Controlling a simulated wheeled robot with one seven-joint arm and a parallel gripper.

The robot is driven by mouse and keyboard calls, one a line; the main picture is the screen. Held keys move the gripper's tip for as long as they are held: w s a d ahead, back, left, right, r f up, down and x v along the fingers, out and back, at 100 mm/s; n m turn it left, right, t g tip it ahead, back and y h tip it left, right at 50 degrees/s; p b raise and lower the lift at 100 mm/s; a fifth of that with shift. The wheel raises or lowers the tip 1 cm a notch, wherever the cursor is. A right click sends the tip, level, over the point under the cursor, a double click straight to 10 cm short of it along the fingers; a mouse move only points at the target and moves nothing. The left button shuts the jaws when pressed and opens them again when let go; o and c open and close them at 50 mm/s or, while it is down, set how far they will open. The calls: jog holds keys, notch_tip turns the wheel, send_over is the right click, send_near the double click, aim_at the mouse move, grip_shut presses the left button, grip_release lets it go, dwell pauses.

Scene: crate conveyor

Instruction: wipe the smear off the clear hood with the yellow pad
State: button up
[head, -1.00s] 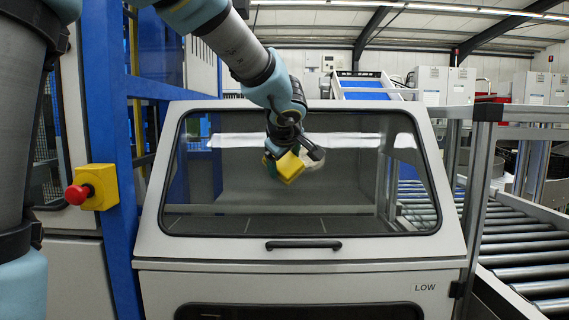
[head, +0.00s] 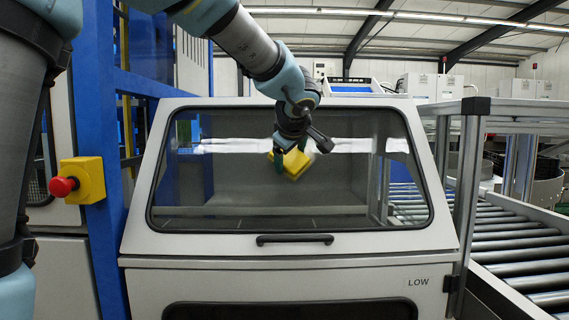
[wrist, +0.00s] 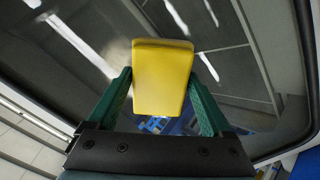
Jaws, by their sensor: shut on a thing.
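The clear hood (head: 360,190) is a sloped window in a pale grey frame, in front of me in the head view. My gripper (head: 291,158) is in front of its upper middle, shut on the yellow pad (head: 296,164). In the wrist view, the yellow pad (wrist: 162,78) sits between the two green fingers, its far end sticking out past them toward the glass. I cannot tell whether the pad touches the hood. A faint pale haze beside the pad in the wrist view may be the smear (wrist: 118,50); bright reflections make this unsure.
A black handle (head: 295,239) crosses the frame below the window. A red stop button on a yellow box (head: 82,181) is at the left by blue posts. A metal post (head: 469,180) and a roller conveyor (head: 520,240) stand at the right.

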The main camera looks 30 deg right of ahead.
aim_at(305, 157)
jog(key=shift+s+d+f+b, duration=0.15)
jog(key=shift+s+d+b, duration=0.1)
jog(key=shift+d+b, duration=0.4)
jog(key=shift+s+d+f+b, duration=0.1)
jog(key=shift+s+d+b, duration=0.1)
jog(key=shift+d+b, duration=0.4)
jog(key=shift+s+d+r+b, duration=0.15)
jog(key=shift+s+d+b, duration=0.15)
jog(key=shift+d, duration=0.15)
jog(key=shift+s+d+b, duration=0.3)
jog(key=shift+d+b, duration=0.4)
jog(key=shift+d, duration=0.1)
jog(key=shift+s+d+b, duration=0.45)
jog(key=shift+d+b, duration=0.05)
jog(key=shift+d, duration=0.35)
jog(key=shift+b, duration=0.6)
jog(key=shift+w, duration=0.1)
